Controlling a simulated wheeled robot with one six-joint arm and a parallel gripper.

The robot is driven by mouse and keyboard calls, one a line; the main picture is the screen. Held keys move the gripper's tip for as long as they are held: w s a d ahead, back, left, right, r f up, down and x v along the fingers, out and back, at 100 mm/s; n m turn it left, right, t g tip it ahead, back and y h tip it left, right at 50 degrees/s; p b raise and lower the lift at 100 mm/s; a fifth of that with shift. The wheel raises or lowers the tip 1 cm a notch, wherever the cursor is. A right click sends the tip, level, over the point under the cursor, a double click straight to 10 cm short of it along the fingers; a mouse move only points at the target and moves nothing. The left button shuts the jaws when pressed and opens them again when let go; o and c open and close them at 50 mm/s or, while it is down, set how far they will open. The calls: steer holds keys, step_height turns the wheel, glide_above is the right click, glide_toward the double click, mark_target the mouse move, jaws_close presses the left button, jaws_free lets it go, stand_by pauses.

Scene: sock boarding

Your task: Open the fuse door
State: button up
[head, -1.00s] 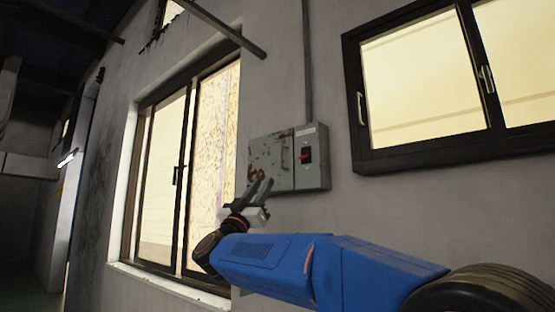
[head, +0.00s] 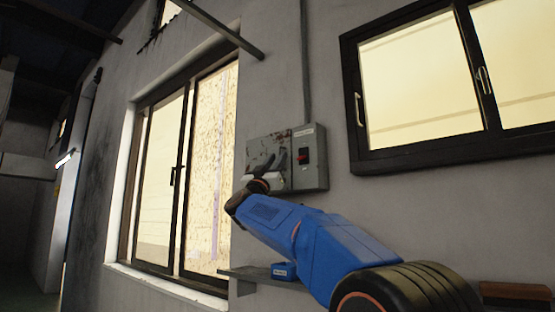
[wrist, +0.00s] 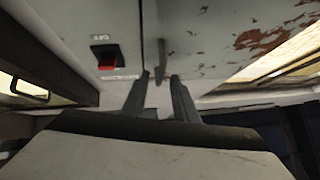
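The grey fuse box (head: 309,170) hangs on the wall between two windows. Its left part is the rust-stained fuse door (head: 265,145), which looks shut. In the wrist view the door (wrist: 215,55) is on the right of a dark seam, with a small dark handle (wrist: 161,48) near that seam. My gripper (head: 268,166) is in front of the lower part of the door. In the wrist view my gripper (wrist: 160,78) is open, its two fingers apart, with the handle's end between or just beyond the tips. I cannot tell if they touch it.
A red switch (head: 304,155) is on the box's right part, and it also shows in the wrist view (wrist: 106,60). A shelf (head: 245,276) with a blue bin (head: 284,271) is below the box. A window (head: 185,170) is close on the left.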

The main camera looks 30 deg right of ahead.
steer(key=shift+w+d+r, duration=0.15)
steer(key=shift+d+r, duration=0.2)
steer(key=shift+r, duration=0.05)
jaws_close()
stand_by(1.3)
